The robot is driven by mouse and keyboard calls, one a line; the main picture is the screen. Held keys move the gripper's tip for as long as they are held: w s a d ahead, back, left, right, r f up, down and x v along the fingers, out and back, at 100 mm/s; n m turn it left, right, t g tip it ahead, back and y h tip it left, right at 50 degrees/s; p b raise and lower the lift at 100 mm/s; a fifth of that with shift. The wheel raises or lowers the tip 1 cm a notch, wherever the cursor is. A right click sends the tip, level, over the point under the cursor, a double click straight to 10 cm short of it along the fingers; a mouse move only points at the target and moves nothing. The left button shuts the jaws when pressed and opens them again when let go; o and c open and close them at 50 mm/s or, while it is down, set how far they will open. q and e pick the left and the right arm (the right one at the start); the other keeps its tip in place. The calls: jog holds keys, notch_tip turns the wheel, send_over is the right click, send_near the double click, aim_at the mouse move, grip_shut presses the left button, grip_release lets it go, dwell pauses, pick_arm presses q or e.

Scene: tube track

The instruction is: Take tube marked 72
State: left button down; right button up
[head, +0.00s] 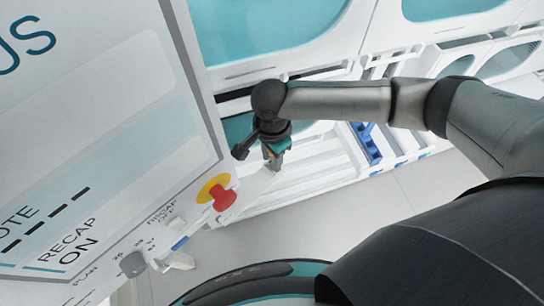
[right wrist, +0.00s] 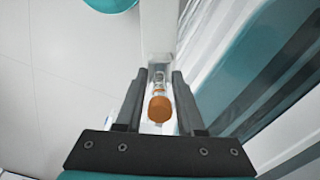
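In the right wrist view, a clear tube with an orange cap (right wrist: 159,108) lies between the two dark fingers of my right gripper (right wrist: 160,76). A narrow gap shows on each side of the cap, so the fingers look open around it. The tube's marking cannot be read. In the head view my right gripper (head: 272,160) is low beside the white machine, at a narrow white ledge (head: 255,185). The tube cannot be made out clearly there. My left gripper is not in view.
A large white panel with printed words (head: 100,130) fills the left of the head view. A red and yellow button (head: 222,197) is close to my right gripper. White racks with a blue part (head: 366,142) stand behind. Grey floor (head: 330,215) is clear below.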

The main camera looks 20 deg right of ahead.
grip_shut()
jog(key=shift+r, duration=0.1)
jog(key=shift+r, duration=0.65)
notch_tip(320, 180, up, 6)
jog(key=shift+r+p, duration=0.1)
jog(key=shift+p, duration=0.4)
jog(key=s+d, duration=0.3)
jog(key=d, duration=0.5)
jog(key=s+d+b, duration=0.1)
jog(key=s+d, duration=0.3)
jog(key=d, duration=0.4)
jog(key=shift+d+f, duration=0.3)
